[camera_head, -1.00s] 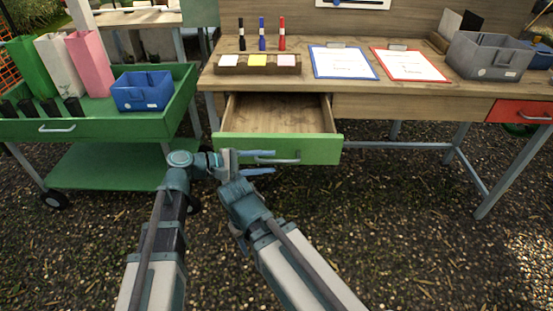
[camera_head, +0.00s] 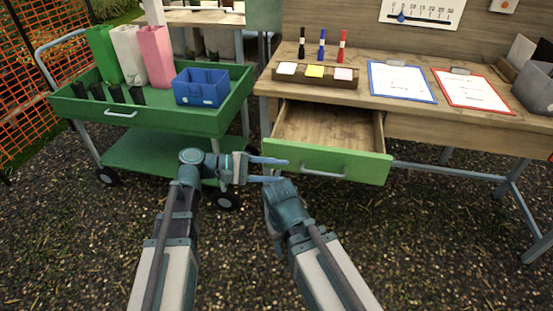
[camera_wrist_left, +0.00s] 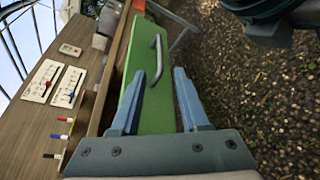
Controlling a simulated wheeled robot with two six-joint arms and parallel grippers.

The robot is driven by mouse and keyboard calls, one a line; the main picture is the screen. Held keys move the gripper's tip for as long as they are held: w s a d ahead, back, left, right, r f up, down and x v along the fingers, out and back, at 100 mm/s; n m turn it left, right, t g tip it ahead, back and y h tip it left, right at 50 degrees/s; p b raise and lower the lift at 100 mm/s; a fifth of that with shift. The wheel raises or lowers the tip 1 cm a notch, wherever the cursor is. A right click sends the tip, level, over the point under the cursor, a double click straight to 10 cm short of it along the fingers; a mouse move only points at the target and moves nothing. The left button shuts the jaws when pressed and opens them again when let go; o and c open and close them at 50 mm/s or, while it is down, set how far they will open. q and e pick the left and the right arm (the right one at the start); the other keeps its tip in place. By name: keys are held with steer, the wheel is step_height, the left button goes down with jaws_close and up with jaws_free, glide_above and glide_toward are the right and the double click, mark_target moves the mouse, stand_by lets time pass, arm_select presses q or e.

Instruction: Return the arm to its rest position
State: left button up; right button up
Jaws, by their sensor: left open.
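My left gripper (camera_head: 280,170) is open and empty, its two fingers pointing right in the head view, in front of the drawer's left end. The left wrist view shows both its fingers (camera_wrist_left: 159,74) spread apart, with the green drawer front (camera_wrist_left: 150,100) beyond them. The drawer (camera_head: 325,162) under the workbench stands pulled out, and its inside looks bare where it shows. Its grey handle (camera_head: 323,174) is clear of the fingers in the head view. My right arm (camera_head: 290,212) comes up from the lower right; its gripper fingers cannot be made out.
A green cart (camera_head: 150,118) on wheels stands left of the drawer, carrying a blue bin (camera_head: 201,88), bags and dark items. The wooden workbench (camera_head: 440,119) holds markers, a note tray (camera_head: 316,80) and two clipboards. Gravel ground (camera_head: 420,240) lies open in front.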

arm_select(q)
steer(key=s+a+f+m+y, duration=0.4)
steer(key=a+f+y, duration=0.4)
steer(key=f, duration=0.5)
steer(key=s+a+f+m+y, duration=0.2)
steer(key=a+y, duration=0.2)
steer(key=a, duration=0.2)
steer(key=s+a+f+m+y, duration=0.1)
steer(key=a+f+y, duration=0.15)
steer(key=a, duration=0.35)
steer(key=s+d+r+m+p, duration=0.1)
steer(key=s+d+r+p, duration=0.1)
steer(key=r+p, duration=0.6)
steer(key=s+d+r+m+y+p, duration=0.1)
steer(key=s+d+r+p, duration=0.1)
steer(key=d+r+p, duration=0.3)
steer(key=s+d+r+m+g+y+p, duration=0.1)
steer(key=s+d+r+m+p, duration=0.1)
steer(key=r+p, duration=1)
steer(key=shift+d+r, duration=0.4)
steer(key=shift+d, duration=0.3)
steer(key=shift+s, duration=0.1)
